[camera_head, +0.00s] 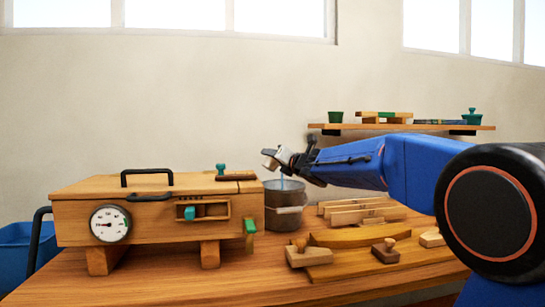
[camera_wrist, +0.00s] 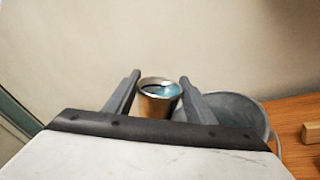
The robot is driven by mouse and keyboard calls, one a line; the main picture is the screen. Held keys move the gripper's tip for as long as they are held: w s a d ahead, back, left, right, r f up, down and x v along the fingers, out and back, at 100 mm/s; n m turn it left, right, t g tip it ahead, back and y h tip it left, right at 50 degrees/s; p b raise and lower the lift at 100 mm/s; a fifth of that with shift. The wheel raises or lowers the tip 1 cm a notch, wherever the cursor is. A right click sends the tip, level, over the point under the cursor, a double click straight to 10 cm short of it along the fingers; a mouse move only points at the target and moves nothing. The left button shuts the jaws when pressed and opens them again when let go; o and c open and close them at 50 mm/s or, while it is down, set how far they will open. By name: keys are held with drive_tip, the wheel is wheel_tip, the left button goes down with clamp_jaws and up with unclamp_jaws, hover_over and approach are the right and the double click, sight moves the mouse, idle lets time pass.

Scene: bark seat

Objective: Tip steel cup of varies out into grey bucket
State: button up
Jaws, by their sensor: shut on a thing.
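The steel cup (camera_wrist: 155,104) sits between the two fingers of my gripper (camera_wrist: 160,85), which is shut on it. Bluish liquid shows inside the cup. In the head view the small cup (camera_head: 269,160) is tilted at the tip of my gripper (camera_head: 280,157), above the grey bucket (camera_head: 284,218). A thin blue streak (camera_head: 282,183) runs down from the cup towards the bucket mouth. The bucket (camera_wrist: 240,112) also shows in the wrist view, right of the cup and partly behind my right finger. The bucket's inside is mostly hidden in the head view.
A wooden box with a dial (camera_head: 155,218) stands left of the bucket on the wooden bench (camera_head: 190,287). Wooden strips (camera_head: 360,213) and blocks lie to the right. A wall shelf (camera_head: 400,127) holds small items. A blue bin (camera_head: 18,247) is at far left.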

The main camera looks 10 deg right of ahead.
drive_tip(key=m, duration=0.1)
drive_tip(key=f+m, duration=0.1)
drive_tip(key=m, duration=0.1)
drive_tip(key=shift+w+d, duration=0.15)
drive_tip(key=shift+d, duration=0.25)
drive_tip(key=m, duration=0.1)
drive_tip(key=d+m, duration=0.1)
drive_tip(key=m, duration=0.2)
drive_tip(key=shift+w+d+f+m, duration=0.25)
drive_tip(key=shift+d+f+m, duration=0.05)
drive_tip(key=shift+f+m, duration=0.1)
drive_tip(key=m, duration=0.2)
drive_tip(key=d+m, duration=0.1)
drive_tip(key=m, duration=0.3)
drive_tip(key=shift+w+d+f+m, duration=0.2)
drive_tip(key=shift+w+d+m, duration=0.05)
drive_tip(key=shift+m, duration=0.15)
idle(0.6)
